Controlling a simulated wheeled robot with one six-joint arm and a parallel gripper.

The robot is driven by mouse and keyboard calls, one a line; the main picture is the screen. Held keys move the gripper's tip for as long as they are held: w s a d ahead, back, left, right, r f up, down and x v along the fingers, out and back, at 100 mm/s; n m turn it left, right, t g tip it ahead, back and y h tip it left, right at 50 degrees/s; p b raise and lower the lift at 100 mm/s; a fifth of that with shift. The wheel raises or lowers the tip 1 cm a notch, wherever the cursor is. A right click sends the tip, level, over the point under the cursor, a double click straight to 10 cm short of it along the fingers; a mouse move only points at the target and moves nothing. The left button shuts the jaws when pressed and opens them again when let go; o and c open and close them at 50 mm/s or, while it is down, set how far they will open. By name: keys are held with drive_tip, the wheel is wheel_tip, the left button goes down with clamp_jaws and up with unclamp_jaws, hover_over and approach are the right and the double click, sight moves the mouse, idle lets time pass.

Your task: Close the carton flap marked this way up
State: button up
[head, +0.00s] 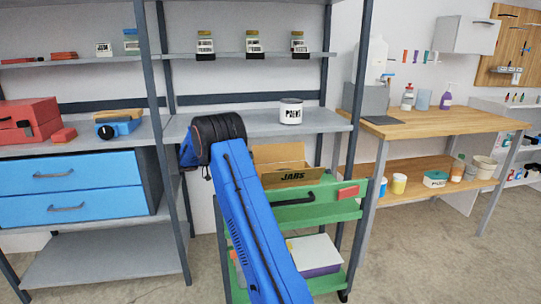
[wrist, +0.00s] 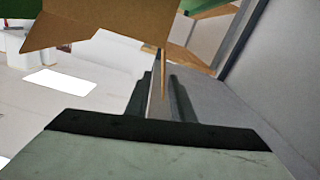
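A brown cardboard carton (head: 278,152) with "JARS" printed on its front panel sits in the top of a green cart, partly covered by my blue arm. Its top looks open, with a panel standing up at the back. In the wrist view a large brown cardboard panel (wrist: 105,28) fills the upper left. A thin cardboard edge (wrist: 164,75) runs down to between the fingers. My arm hides the gripper in the head view.
A grey shelf with a paint tin (head: 290,112) stands behind. A wooden workbench (head: 440,124) is at the right. The floor at the right is clear.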

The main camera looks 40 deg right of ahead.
sight(272, 157)
drive_tip(key=x, duration=1.2)
clamp_jaws()
idle(1.4)
